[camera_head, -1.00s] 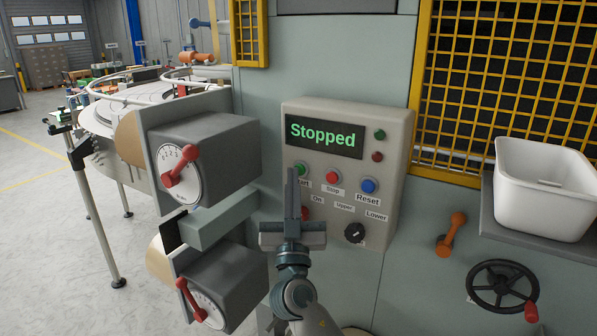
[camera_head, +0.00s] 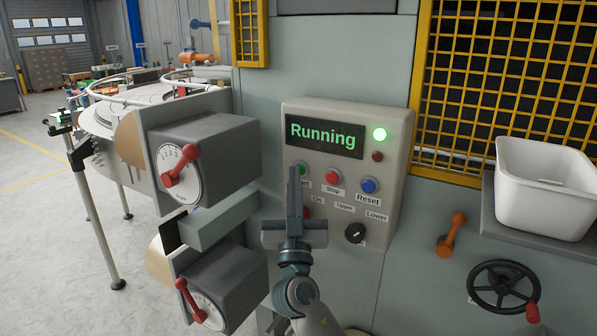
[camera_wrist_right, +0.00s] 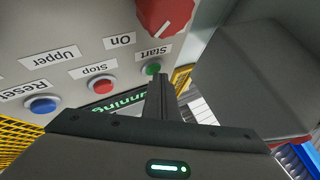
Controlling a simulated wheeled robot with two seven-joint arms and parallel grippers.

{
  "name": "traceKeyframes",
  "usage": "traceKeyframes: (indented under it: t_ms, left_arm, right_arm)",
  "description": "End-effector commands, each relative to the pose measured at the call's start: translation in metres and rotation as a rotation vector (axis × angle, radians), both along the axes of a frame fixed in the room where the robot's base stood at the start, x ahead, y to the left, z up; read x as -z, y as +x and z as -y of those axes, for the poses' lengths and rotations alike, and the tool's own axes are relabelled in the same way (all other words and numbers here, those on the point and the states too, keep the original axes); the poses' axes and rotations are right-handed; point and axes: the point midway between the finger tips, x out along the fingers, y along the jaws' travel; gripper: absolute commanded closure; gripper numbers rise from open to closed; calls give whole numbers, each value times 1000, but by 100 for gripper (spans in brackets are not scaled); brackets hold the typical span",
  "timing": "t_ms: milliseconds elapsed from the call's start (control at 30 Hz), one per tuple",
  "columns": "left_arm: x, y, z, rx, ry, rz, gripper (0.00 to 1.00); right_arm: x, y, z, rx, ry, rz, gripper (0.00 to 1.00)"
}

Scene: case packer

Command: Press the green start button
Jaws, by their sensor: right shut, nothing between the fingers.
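The green start button (camera_head: 302,168) is on the upper left of the control panel (camera_head: 398,150), above a partly covered "Start" label. In the wrist view the green button (camera_wrist_right: 153,69) shows just beyond the fingertips. My right gripper (camera_head: 294,172) is shut and empty, its fingers pointing up at the button's left edge; I cannot tell whether they touch it. The right gripper (camera_wrist_right: 158,80) also shows in the wrist view. The display (camera_head: 324,136) reads "Running" in green. My left gripper is not in view.
The red Stop button (camera_head: 333,177) and blue Reset button (camera_head: 368,185) are to the right of the green one. A black knob (camera_head: 355,233) sits below. Grey boxes with dials (camera_head: 205,140) stick out at the left. A white bin (camera_head: 545,185) stands at the right.

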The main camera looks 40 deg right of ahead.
Motion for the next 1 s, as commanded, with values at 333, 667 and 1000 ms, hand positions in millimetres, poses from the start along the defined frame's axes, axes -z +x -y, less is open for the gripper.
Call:
traceKeyframes:
  t_ms: [333, 667, 1000]
  left_arm:
    - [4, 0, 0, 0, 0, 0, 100]
    - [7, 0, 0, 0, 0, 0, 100]
    - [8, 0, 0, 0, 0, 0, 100]
  right_arm:
    - [1, -3, -8, -1, 3, 1, 100]
    - [1, -7, -16, -1, 1, 0, 100]
    - [1, -7, -18, -1, 1, 0, 100]
